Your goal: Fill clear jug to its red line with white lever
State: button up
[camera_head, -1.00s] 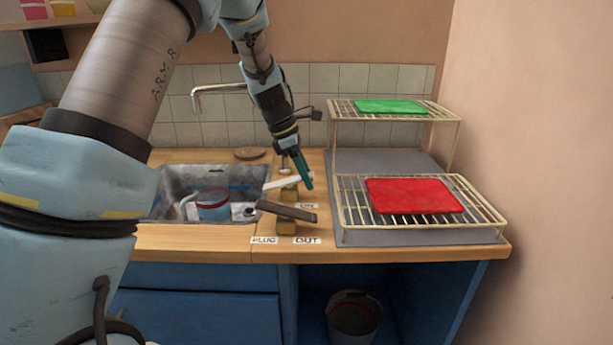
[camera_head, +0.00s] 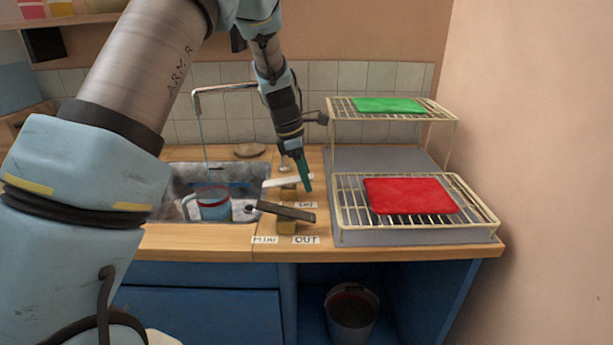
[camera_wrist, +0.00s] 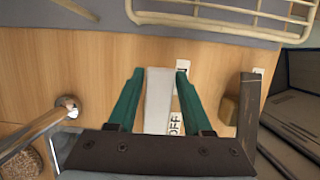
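The clear jug (camera_head: 214,210) stands upright in the sink under the tap (camera_head: 222,88). A thin stream of water falls from the spout toward it. The jug looks bluish, with a red line around it near the top; I cannot tell exactly how the water level sits against the line. My gripper (camera_head: 304,172) is down at the lever. In the wrist view, my gripper (camera_wrist: 160,74) has its green fingers apart, one on each side of the white lever (camera_wrist: 158,105).
To the right are a wire rack with a red mat (camera_head: 410,195) and a raised rack with a green mat (camera_head: 390,105). A bucket (camera_head: 352,310) stands below the counter.

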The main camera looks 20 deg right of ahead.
aim_at(295, 178)
jog(key=shift+o, duration=1.4)
jog(key=b+v, duration=0.1)
jog(key=v, duration=0.9)
jog(key=shift+r+b, duration=0.3)
jog(key=shift+r, duration=0.05)
